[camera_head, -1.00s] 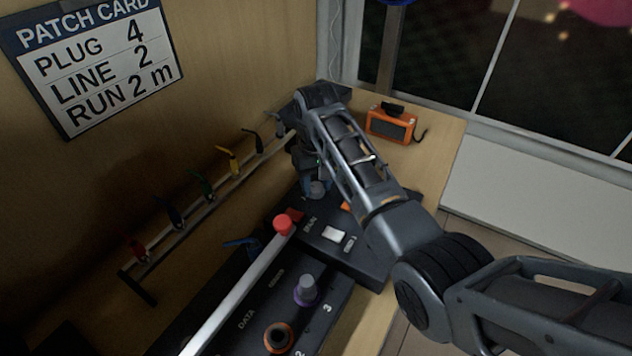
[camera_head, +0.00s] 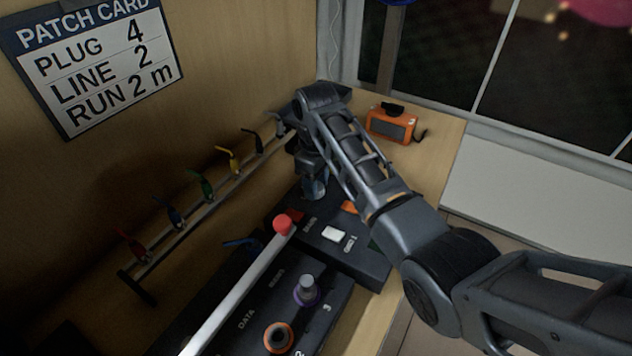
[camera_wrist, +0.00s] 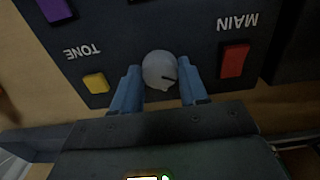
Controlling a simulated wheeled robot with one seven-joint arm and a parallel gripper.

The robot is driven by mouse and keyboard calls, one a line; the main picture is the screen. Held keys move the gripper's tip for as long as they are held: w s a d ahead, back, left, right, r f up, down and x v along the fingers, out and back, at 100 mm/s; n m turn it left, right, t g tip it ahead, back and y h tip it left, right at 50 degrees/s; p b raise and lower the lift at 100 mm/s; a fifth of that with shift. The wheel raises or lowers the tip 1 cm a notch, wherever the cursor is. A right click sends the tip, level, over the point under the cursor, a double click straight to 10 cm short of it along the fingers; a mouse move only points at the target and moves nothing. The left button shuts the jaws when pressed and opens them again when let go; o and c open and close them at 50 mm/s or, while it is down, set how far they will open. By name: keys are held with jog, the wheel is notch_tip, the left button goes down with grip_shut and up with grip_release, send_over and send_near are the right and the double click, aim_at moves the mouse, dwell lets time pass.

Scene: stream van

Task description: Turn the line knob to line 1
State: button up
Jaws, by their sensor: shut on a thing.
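A round pale grey knob (camera_wrist: 159,69) sits on the dark panel, with a short dark mark on its lower right part in the wrist view. My gripper (camera_wrist: 160,88) has its two blue fingers on either side of the knob, shut on it. In the head view my gripper (camera_head: 314,188) is low over the far end of the dark console (camera_head: 362,262), and my wrist mostly hides the knob. No line number shows beside the knob. The patch card (camera_head: 95,62) on the wall reads plug 4, line 2, run 2 m.
A red switch (camera_wrist: 235,61) marked MAIN and a yellow button (camera_wrist: 96,82) near TONE flank the knob. A red-tipped lever (camera_head: 283,225) rises near my gripper. A rack (camera_head: 205,205) of coloured plugs stands left. An orange box (camera_head: 391,124) stands behind the arm.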

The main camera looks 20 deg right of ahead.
dwell(0.4)
jog(key=o, duration=1)
jog(key=shift+o, duration=0.2)
jog(key=shift+r, duration=0.1)
jog(key=shift+r+b, duration=0.5)
jog(key=shift+r, duration=3.35)
